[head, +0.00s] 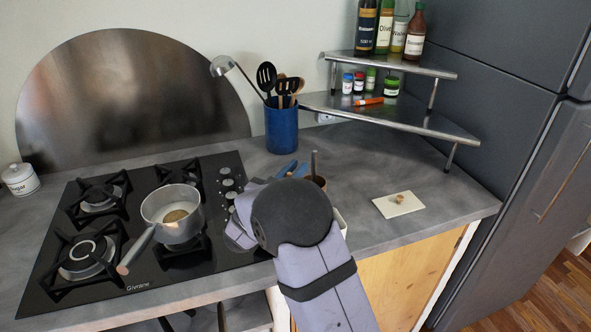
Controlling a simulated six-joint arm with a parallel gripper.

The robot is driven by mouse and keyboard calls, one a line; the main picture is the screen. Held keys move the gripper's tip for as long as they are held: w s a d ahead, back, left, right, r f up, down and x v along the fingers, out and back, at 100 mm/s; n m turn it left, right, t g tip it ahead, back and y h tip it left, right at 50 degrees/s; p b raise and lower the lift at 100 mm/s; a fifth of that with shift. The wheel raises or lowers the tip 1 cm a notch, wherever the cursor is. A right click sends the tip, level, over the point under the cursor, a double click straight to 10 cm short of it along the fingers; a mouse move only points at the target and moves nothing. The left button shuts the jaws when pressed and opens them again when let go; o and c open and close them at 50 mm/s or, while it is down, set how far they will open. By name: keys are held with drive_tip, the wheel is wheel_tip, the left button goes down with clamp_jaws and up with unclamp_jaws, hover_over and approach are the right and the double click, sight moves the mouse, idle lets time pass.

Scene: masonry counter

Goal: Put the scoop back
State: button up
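I cannot single out the scoop for sure. A thin dark handle (314,162) stands up from a brown container (318,181), which is partly hidden behind my wrist. A small tan object (400,198) lies on a pale square board (408,209) at the right of the counter; it is too small to identify. My gripper (243,216) is over the counter at the right edge of the hob. My own wrist covers much of it, its fingertips are hidden, and I cannot see whether it holds anything.
A saucepan (185,226) sits on the black hob (140,281). A blue crock (281,131) holds a ladle and several utensils. Blue pieces (287,169) lie behind my wrist. A two-tier shelf (425,121) holds bottles and jars. The counter around the pale board is clear.

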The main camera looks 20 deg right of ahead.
drive_tip(key=shift+o, duration=0.4)
drive_tip(key=b+v, duration=0.2)
drive_tip(key=v, duration=1)
drive_tip(key=shift+r, duration=0.2)
